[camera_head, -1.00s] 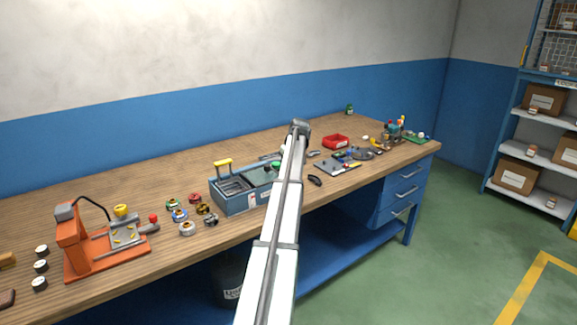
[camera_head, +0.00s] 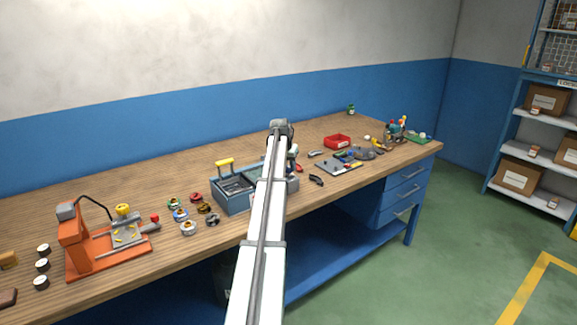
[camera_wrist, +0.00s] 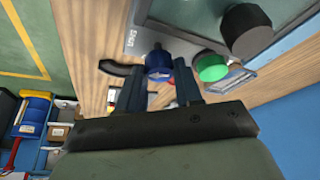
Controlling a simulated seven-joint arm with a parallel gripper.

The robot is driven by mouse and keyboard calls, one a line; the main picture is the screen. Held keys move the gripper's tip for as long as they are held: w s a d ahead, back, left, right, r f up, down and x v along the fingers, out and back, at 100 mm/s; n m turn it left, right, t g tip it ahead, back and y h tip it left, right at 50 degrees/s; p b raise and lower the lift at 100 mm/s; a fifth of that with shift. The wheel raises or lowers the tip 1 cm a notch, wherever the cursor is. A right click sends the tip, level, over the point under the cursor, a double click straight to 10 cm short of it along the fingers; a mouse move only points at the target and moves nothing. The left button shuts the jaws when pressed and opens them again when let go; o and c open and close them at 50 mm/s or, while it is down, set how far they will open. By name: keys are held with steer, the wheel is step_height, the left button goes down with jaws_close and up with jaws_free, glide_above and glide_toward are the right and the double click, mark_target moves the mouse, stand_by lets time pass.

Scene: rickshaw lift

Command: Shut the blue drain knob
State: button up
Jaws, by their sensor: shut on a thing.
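The blue drain knob (camera_wrist: 158,60) is in the wrist view, on the side of a grey-blue tank unit (camera_wrist: 185,40). My gripper (camera_wrist: 159,70) has a finger on each side of the knob and is shut on it. A green knob (camera_wrist: 211,68) is just right of the right finger, and a larger black knob (camera_wrist: 246,29) is farther right. In the head view the tank unit (camera_head: 236,207) stands on the workbench. My arm covers its right part, so the knobs and fingertips are hidden there.
On the workbench (camera_head: 140,190), several coloured ring-shaped parts (camera_head: 181,215) lie left of the tank. An orange press (camera_head: 85,240) stands farther left. A grey tray with tools (camera_head: 335,164) and a red bin (camera_head: 337,141) are to the right.

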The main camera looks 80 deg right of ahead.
steer(key=shift+w+m+g+y, duration=0.1)
steer(key=shift+m+g+y, duration=0.35)
steer(key=shift+m, duration=1.25)
steer(key=shift+g+h, duration=0.25)
steer(key=o, duration=1)
steer(key=shift+o, duration=0.2)
steer(key=shift+r, duration=0.1)
steer(key=v, duration=1.3)
steer(key=shift+r, duration=0.4)
steer(key=shift+w, duration=0.15)
